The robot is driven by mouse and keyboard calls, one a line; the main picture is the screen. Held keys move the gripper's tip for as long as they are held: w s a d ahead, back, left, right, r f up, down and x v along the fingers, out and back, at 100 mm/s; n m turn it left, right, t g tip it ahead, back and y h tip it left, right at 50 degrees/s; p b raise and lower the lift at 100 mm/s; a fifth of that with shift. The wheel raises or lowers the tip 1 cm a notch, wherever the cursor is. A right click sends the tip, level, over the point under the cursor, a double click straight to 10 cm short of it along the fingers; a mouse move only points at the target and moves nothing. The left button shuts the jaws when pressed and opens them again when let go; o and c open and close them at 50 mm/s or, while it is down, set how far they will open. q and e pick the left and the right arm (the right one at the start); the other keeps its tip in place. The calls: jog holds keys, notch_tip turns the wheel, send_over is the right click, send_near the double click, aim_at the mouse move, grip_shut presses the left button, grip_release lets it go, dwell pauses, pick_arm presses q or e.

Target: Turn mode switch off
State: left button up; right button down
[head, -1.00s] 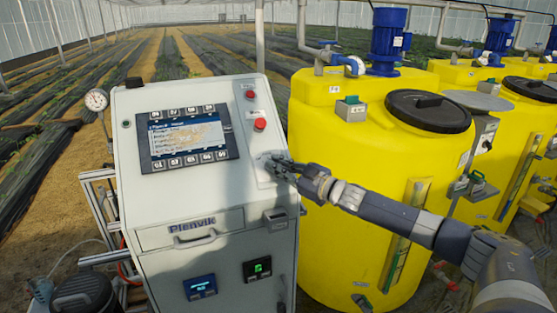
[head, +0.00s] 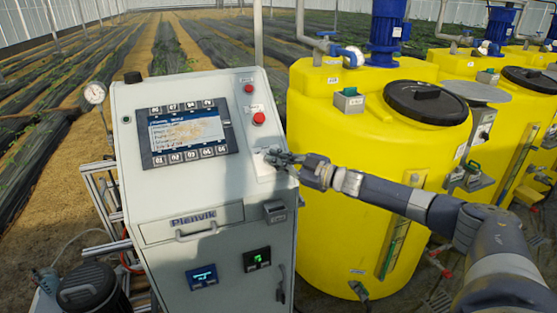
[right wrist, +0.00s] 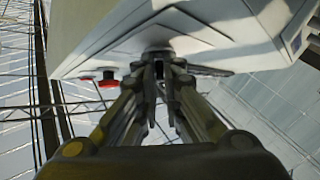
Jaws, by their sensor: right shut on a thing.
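The mode switch (right wrist: 158,54) is a small dark knob on the light grey panel strip at the right side of the control cabinet's sloped top. My right gripper (head: 274,158) reaches in from the right and is shut on it. In the right wrist view its two fingers (right wrist: 160,80) meet around the knob, close to the panel face. The fingers hide most of the knob in the head view, so I cannot read its setting. My left gripper is in neither view.
The grey cabinet (head: 215,235) has a display (head: 188,131) left of the switch. Red buttons (head: 259,118) sit above it. A drawer handle (head: 196,231) juts from the front. A yellow tank (head: 340,215) stands close on the right, under my right forearm.

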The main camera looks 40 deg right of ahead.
jog(key=c, duration=1.7)
grip_release()
jog(key=shift+w+r, duration=0.1)
jog(key=shift+r, duration=0.15)
jog(key=shift+w+a+f, duration=0.1)
jog(key=shift+f, duration=0.15)
jog(key=shift+s+d+f, duration=0.1)
jog(key=shift+s+d, duration=0.2)
jog(key=shift+s, duration=0.3)
jog(key=shift+v, duration=5.35)
